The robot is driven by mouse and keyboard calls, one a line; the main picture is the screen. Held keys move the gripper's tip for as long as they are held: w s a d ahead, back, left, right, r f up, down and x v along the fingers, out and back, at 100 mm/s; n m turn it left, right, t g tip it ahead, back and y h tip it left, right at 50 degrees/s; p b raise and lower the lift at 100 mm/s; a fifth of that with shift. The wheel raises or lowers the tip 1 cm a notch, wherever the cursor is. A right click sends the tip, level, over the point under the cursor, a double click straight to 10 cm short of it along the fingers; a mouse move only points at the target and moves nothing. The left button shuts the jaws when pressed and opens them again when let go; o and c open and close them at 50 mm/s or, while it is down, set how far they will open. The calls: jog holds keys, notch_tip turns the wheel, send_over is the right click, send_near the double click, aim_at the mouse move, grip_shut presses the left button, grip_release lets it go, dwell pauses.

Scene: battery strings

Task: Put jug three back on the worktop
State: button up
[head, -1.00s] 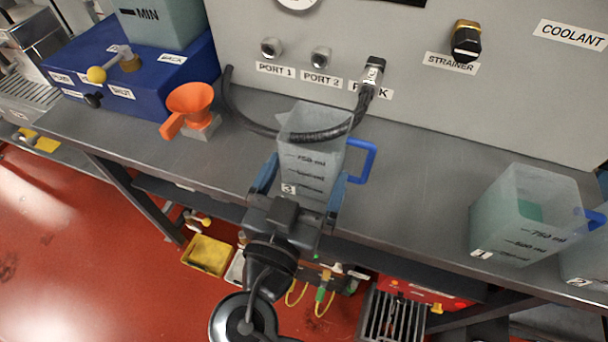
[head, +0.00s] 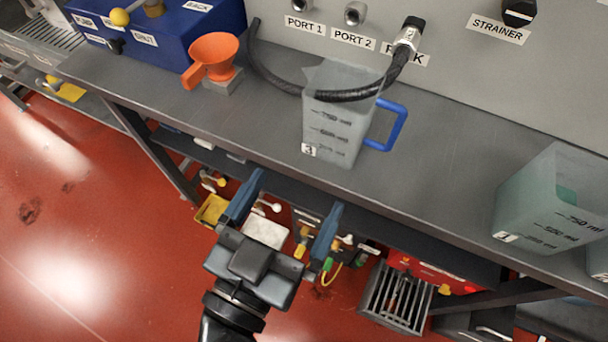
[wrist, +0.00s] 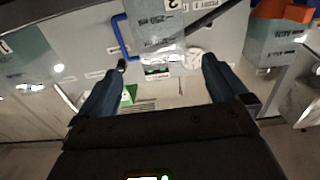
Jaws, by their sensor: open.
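Jug three (head: 338,128), a clear jug with a blue handle and a "3" label, stands upright on the grey worktop (head: 440,175). The black hose passes by its upper part; I cannot tell whether they touch. My gripper (head: 290,200) is open and empty, in front of the worktop's front edge and apart from the jug. In the wrist view jug three (wrist: 157,30) shows at the top, beyond the two spread blue fingers (wrist: 165,80).
An orange funnel (head: 212,58) stands left of the jug, near a blue box (head: 160,35). Jug one (head: 555,200) stands at the right. A black hose (head: 275,75) curves behind. Trays and a red unit (head: 440,280) sit below the worktop.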

jog(key=shift+s+a, duration=0.15)
jog(key=shift+s, duration=0.2)
jog(key=s+d+f+n+g+y, duration=0.3)
jog(key=d+f, duration=0.4)
jog(key=f, duration=0.1)
jog(key=s+d+f+n+g+y, duration=0.3)
jog(key=s+d+f+n+y, duration=0.1)
jog(key=d+f, duration=0.3)
jog(key=s+d+r+m+t, duration=0.3)
jog(key=s+d+r+t, duration=0.1)
jog(key=s+d+r, duration=0.7)
notch_tip(320, 180, up, 2)
jog(key=shift+s+d+h, duration=0.15)
jog(key=shift+s+h, duration=0.05)
jog(key=shift+h, duration=0.2)
